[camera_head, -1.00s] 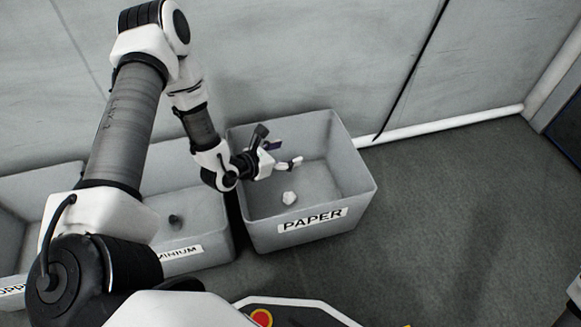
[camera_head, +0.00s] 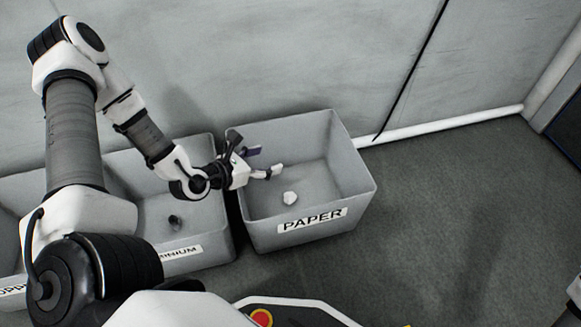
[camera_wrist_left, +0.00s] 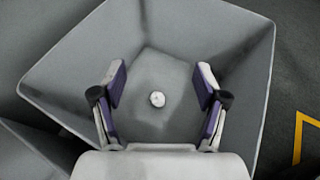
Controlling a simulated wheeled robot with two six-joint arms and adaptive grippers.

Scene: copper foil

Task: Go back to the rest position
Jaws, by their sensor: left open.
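My left gripper (camera_head: 262,162) is open and empty, over the left side of the grey bin labelled PAPER (camera_head: 358,190). In the left wrist view the open fingers (camera_wrist_left: 160,90) stand apart, with the inside of the PAPER bin (camera_wrist_left: 245,40) beyond them. A small white crumpled ball (camera_head: 289,198) lies on the bin's floor. It also shows between the fingers in the left wrist view (camera_wrist_left: 157,99), apart from both.
A grey bin with a partly hidden label ending in "NIUM" (camera_head: 212,232) stands left of the PAPER bin, with a small dark lump (camera_head: 175,221) inside. Another bin (camera_head: 12,290) is at the far left. A wall (camera_head: 300,60) rises behind. The floor (camera_head: 460,210) at right is clear.

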